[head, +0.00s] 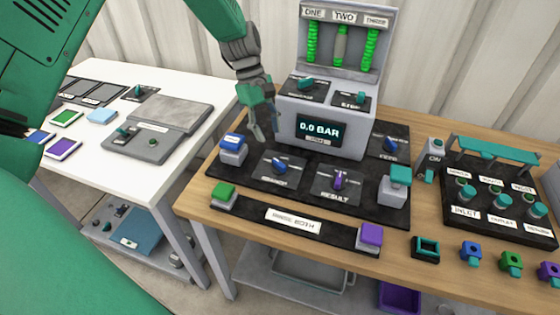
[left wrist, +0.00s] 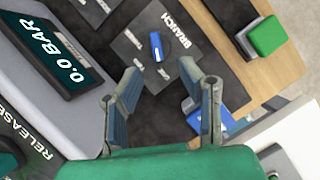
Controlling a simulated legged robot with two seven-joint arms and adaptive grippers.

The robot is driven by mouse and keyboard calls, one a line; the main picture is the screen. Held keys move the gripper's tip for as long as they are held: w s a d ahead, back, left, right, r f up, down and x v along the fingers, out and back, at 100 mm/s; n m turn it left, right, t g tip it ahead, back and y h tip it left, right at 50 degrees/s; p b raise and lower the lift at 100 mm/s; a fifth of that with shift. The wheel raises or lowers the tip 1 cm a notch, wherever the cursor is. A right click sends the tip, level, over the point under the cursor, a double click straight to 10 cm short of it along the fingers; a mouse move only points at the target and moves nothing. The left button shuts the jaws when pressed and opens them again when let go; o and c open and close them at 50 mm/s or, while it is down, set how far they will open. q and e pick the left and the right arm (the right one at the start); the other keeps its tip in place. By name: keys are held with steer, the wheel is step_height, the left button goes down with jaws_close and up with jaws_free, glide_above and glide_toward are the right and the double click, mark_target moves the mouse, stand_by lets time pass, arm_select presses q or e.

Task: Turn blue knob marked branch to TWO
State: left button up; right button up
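The blue knob marked BRANCH (head: 279,165) sits on a dark square plate on the black panel, left of the purple RESULT knob (head: 340,180). In the left wrist view the knob (left wrist: 157,46) shows beside the white word BRANCH, beyond my fingertips. My left gripper (head: 264,134) hangs above and behind the knob, beside the grey console. In the left wrist view my left gripper (left wrist: 160,76) has its two fingers spread with nothing between them, apart from the knob. My right gripper is not in view.
The grey console (head: 320,95) with a 0.0 BAR display and ONE, TWO, THREE tubes stands behind. A blue-topped block (head: 232,150) and a green-topped block (head: 223,196) stand left of the knob; a teal-topped block (head: 396,185) stands right. A white table (head: 120,85) is at left.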

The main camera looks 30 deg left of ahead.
mark_target(284, 167)
arm_select(q)
steer(key=x, duration=0.4)
steer(key=shift+w+d+f, duration=0.2)
steer(key=shift+d+f, duration=0.1)
steer(key=shift+d, duration=0.1)
steer(key=d+f, duration=0.4)
steer(key=shift+s, duration=0.35)
steer(key=shift+a+f, duration=0.15)
steer(key=shift+f, duration=0.15)
steer(key=shift+a+f, duration=0.2)
steer(key=shift+a, duration=0.05)
steer(key=shift+a+f, duration=0.2)
steer(key=shift+a, duration=0.45)
steer(key=shift+d, duration=0.15)
steer(key=c, duration=0.7)
steer(key=shift+d+r, duration=0.15)
steer(key=shift+d, duration=0.5)
jaws_close()
steer(key=shift+a, duration=0.1)
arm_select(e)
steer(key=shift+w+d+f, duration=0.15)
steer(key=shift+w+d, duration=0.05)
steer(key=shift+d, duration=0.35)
arm_select(q)
steer(key=shift+a, duration=0.1)
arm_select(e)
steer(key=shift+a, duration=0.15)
